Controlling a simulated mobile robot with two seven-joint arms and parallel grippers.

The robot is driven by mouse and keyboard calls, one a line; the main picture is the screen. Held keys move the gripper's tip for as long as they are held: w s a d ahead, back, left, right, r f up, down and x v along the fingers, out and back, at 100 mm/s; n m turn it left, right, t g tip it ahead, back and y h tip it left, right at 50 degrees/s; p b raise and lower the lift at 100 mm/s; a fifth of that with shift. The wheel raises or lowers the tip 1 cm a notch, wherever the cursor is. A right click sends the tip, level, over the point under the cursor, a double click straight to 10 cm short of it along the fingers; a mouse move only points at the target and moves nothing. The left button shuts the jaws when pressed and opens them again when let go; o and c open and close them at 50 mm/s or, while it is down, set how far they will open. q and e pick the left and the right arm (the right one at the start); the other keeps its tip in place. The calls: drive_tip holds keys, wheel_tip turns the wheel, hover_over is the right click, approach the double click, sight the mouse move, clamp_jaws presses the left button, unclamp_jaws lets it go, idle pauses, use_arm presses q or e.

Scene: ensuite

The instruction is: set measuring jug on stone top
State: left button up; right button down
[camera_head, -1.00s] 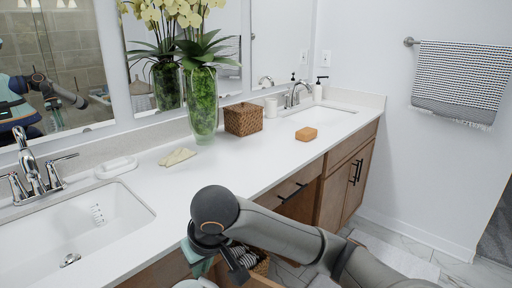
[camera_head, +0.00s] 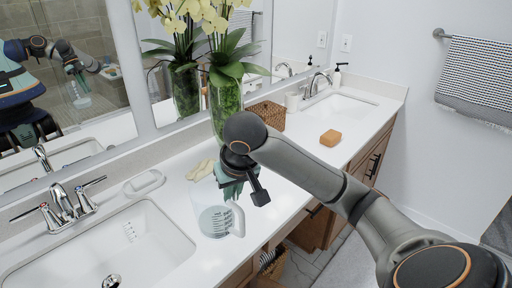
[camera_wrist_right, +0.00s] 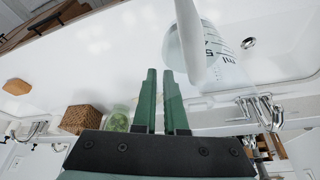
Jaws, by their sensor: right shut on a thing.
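The measuring jug (camera_head: 214,218), clear with dark markings and a white handle, is upright at the right of the near sink. It appears over the white stone top (camera_head: 292,168); I cannot tell whether its base touches. My right gripper (camera_head: 231,189), with green fingers, is shut on the jug at its upper part. In the right wrist view, the fingertips (camera_wrist_right: 163,73) are close together, and the jug (camera_wrist_right: 222,48) with its handle shows beyond them. The exact grip point is unclear. My left gripper is not in view.
The near sink (camera_head: 100,250) and faucet (camera_head: 63,208) lie left of the jug.

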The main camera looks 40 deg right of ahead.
drive_tip(key=shift+w, duration=0.35)
drive_tip(key=shift+w+d+f, duration=1.3)
drive_tip(key=shift+w+f, duration=0.6)
drive_tip(key=shift+f, duration=0.2)
drive_tip(key=shift+w+d+f, duration=1.25)
drive_tip(key=shift+w+f, duration=0.6)
drive_tip(key=shift+f, duration=0.3)
drive_tip(key=shift+w+d+f, duration=1.3)
drive_tip(key=shift+w+f, duration=0.6)
drive_tip(key=shift+f, duration=0.2)
drive_tip(key=shift+f, duration=0.1)
drive_tip(key=c, duration=1.4)
unclamp_jaws()
drive_tip(key=shift+f, duration=0.1)
drive_tip(key=o, duration=0.4)
